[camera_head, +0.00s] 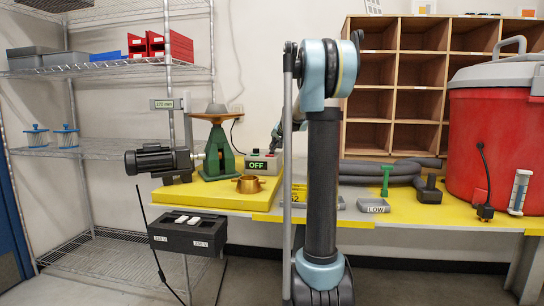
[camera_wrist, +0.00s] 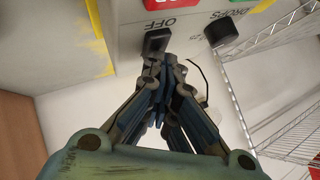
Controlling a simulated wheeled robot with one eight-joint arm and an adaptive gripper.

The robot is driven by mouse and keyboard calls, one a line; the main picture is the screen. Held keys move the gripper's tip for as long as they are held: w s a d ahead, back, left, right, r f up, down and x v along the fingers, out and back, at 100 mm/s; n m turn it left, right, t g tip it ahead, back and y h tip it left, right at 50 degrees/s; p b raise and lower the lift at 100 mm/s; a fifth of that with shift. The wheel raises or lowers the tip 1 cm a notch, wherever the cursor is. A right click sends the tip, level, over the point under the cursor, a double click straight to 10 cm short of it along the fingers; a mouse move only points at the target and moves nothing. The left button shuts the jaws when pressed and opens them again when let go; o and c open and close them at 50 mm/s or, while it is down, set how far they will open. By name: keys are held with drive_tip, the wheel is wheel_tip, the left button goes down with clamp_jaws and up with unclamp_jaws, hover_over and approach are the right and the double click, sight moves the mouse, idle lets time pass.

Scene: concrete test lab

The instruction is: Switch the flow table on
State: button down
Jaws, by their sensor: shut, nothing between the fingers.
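The flow table (camera_head: 217,145), a green stand with a brownish round top, stands on the yellow bench end in the head view. To its right is its control box (camera_head: 271,161) with a sign reading OFF. In the wrist view the grey-white box face (camera_wrist: 190,22) carries a black switch (camera_wrist: 156,41) beside printed OFF, and a black knob (camera_wrist: 221,32) by the word DROPS. My gripper (camera_wrist: 164,66) is shut and empty, its tips just at or beside the switch; contact cannot be told. In the head view my arm partly hides the gripper.
A brass ring (camera_head: 249,184) lies in front of the box. A black motor (camera_head: 152,160) and a socket strip (camera_head: 187,232) are at left.

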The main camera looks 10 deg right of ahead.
sight(273, 152)
drive_tip(key=shift+s+a+f, duration=0.1)
drive_tip(key=shift+s+f, duration=0.15)
drive_tip(key=shift+f, duration=0.15)
idle(0.9)
drive_tip(key=shift+r, duration=0.1)
drive_tip(key=shift+w+a+r, duration=0.15)
drive_tip(key=shift+w+a, duration=0.1)
drive_tip(key=shift+w, duration=0.05)
drive_tip(key=shift+w+d, duration=0.1)
drive_tip(key=shift+w, duration=0.05)
idle(0.3)
drive_tip(key=shift+s+r, duration=0.25)
drive_tip(key=shift+r, duration=1.1)
drive_tip(key=shift+s+r, duration=0.2)
drive_tip(key=shift+r, duration=1.1)
